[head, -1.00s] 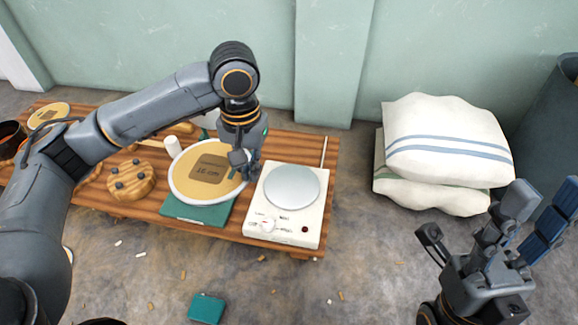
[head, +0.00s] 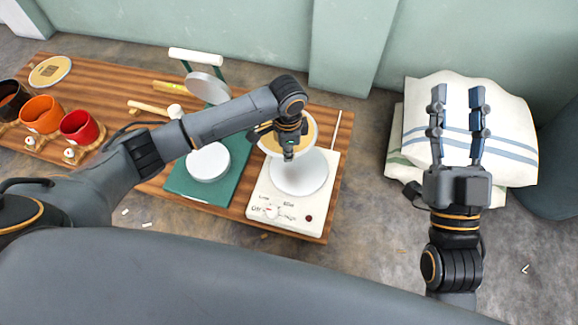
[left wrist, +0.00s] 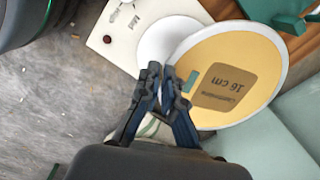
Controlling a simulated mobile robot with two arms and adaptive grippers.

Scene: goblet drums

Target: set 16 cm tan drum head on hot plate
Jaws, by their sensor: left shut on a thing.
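The tan 16 cm drum head (head: 274,143) has a white rim and a brown label. It is over the back part of the hot plate (head: 262,196), partly hidden by my arm. My left gripper (head: 288,153) is shut on its rim. In the left wrist view the drum head (left wrist: 268,62) extends right from the closed fingers (left wrist: 166,82) and overlaps the round heating disc (left wrist: 160,45). Whether it touches the disc is unclear. The white hot plate's grey disc (head: 300,178) is largely uncovered. My right gripper (head: 458,110) is open and empty before the pillows.
A green stand (head: 240,160) with a round white plate (head: 208,162) and raised disc (head: 207,87) stands left of the hot plate. Red (head: 79,126) and orange (head: 42,113) cups and another tan disc (head: 50,71) are farther left. White pillows (head: 470,115) lie right of the bench.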

